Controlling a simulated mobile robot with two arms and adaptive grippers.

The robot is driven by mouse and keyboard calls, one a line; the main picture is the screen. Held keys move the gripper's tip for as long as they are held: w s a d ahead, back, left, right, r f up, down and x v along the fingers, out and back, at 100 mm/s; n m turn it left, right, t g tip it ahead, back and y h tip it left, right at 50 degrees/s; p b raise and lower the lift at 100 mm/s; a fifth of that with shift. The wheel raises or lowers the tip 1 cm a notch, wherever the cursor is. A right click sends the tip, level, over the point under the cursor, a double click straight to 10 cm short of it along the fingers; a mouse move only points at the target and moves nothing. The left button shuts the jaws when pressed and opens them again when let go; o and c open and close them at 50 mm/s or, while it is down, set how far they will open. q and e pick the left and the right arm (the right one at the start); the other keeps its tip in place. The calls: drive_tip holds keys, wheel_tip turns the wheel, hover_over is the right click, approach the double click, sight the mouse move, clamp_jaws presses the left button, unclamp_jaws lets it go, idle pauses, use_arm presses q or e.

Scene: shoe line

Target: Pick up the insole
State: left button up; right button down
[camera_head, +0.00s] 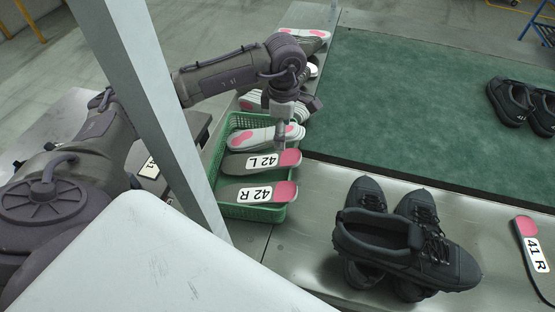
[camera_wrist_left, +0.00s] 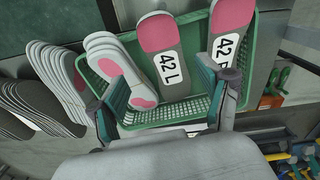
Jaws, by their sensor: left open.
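Two grey insoles with pink heel ends and white labels, 42 L (camera_head: 235,163) and 42 R (camera_head: 228,194), lie side by side on a green basket (camera_head: 262,214). My left gripper (camera_head: 281,147) is over the basket, near the pink end of the 42 L insole. In the left wrist view my left gripper (camera_wrist_left: 168,100) is open, and the 42 L insole (camera_wrist_left: 166,40) appears between its fingers, with no visible grip on it. The 42 R insole (camera_wrist_left: 229,22) lies to its right there. My right gripper is not in view.
A stack of white insoles (camera_head: 245,138) lies in the basket beside 42 L. More insole stacks (camera_head: 304,36) stand behind. Black shoes (camera_head: 405,250) sit on the metal table, and a 41 R insole (camera_head: 526,228) lies at the far right. The green mat (camera_head: 420,100) is mostly clear.

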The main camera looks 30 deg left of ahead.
sight(285, 157)
use_arm(q)
wheel_tip(285, 157, down, 6)
drive_tip(key=shift+d+r+p, duration=0.1)
drive_tip(key=shift+r+p, duration=0.05)
drive_tip(key=shift+p, duration=0.25)
drive_tip(key=shift+d+f+p, duration=0.1)
drive_tip(key=shift+f+p, duration=0.2)
drive_tip(key=shift+f, duration=0.2)
drive_tip(key=f, duration=0.1)
drive_tip(key=f+p, duration=0.1)
drive_tip(key=f, duration=0.1)
drive_tip(key=shift+d+f, duration=0.3)
drive_tip(key=shift+f, duration=0.55)
drive_tip(key=c, duration=0.8)
drive_tip(key=shift+r, duration=0.1)
